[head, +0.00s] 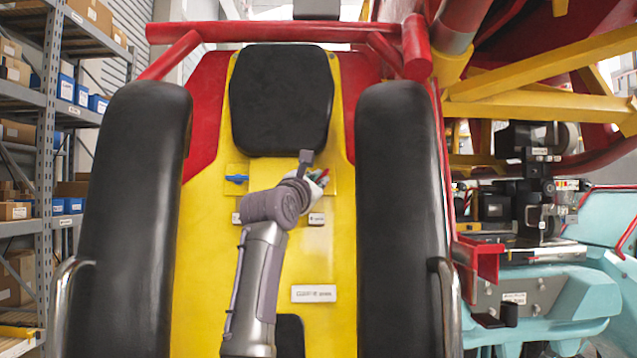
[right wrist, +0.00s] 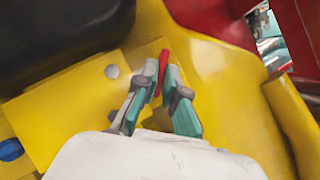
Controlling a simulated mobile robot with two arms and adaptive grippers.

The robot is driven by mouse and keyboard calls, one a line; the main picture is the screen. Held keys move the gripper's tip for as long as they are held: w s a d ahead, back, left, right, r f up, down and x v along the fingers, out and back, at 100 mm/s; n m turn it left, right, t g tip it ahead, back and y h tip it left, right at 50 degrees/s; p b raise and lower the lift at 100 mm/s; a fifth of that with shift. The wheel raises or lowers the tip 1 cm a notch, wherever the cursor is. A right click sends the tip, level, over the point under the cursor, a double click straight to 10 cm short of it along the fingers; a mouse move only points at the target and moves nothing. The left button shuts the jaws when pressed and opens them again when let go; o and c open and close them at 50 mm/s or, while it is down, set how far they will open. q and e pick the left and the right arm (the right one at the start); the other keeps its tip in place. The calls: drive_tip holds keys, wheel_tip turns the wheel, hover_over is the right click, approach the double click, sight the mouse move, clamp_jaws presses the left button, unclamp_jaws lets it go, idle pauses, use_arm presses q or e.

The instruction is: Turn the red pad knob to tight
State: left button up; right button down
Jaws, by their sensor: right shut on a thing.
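The red pad knob (right wrist: 163,68) shows in the right wrist view as a red bar between my fingertips. In the head view it is a small red patch (head: 325,172), mostly hidden by my right gripper (head: 318,178). In the right wrist view the teal fingers of my right gripper (right wrist: 164,88) are shut on the knob, one on each side. The knob sits at a yellow plate on the seat back, below the black headrest pad (head: 282,100). My left gripper is in neither view.
A blue knob (head: 237,178) is on the plate to the left and also shows in the right wrist view (right wrist: 10,149). Black padded bolsters (head: 135,220) and (head: 402,220) flank the yellow seat back. A white label (head: 314,293) is lower down. Shelves (head: 48,130) stand at left.

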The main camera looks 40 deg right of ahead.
drive_tip(key=m+g+y, duration=0.1)
drive_tip(key=m+g, duration=0.1)
drive_tip(key=m, duration=0.1)
drive_tip(key=r+m+g+y, duration=0.1)
drive_tip(key=m, duration=0.3)
drive_tip(key=m+g+y, duration=0.1)
drive_tip(key=m+g, duration=0.1)
drive_tip(key=m, duration=0.1)
drive_tip(key=shift+w+r+m+g, duration=0.15)
drive_tip(key=shift+m+g, duration=0.15)
drive_tip(key=shift+m, duration=0.1)
drive_tip(key=c, duration=1.3)
unclamp_jaws()
drive_tip(key=shift+o, duration=0.2)
drive_tip(key=v, duration=1.1)
drive_tip(key=shift+a, duration=0.4)
